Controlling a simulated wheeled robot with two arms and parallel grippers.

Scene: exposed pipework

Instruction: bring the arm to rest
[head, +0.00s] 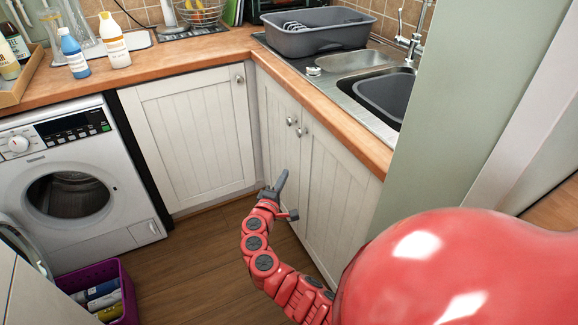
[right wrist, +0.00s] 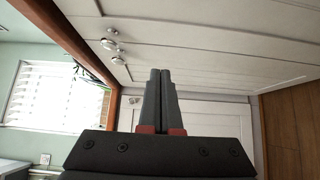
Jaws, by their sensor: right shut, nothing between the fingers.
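My red right arm reaches in from the lower right of the head view. Its right gripper (head: 281,181) is in front of the white cabinet doors (head: 338,192) under the sink, below their round knobs. In the right wrist view the two grey fingers of the gripper (right wrist: 160,73) lie together with nothing between them. The same cabinet doors (right wrist: 215,32) and two knobs (right wrist: 112,45) show there, apart from the fingertips. My left gripper is in neither view.
A white washing machine (head: 74,185) stands at the left. A purple crate (head: 127,292) with bottles sits on the floor. The wooden counter (head: 190,52) runs along the back, with a sink (head: 385,95) and grey basin (head: 318,38). A green wall edge (head: 468,110) stands right. Mid-floor is clear.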

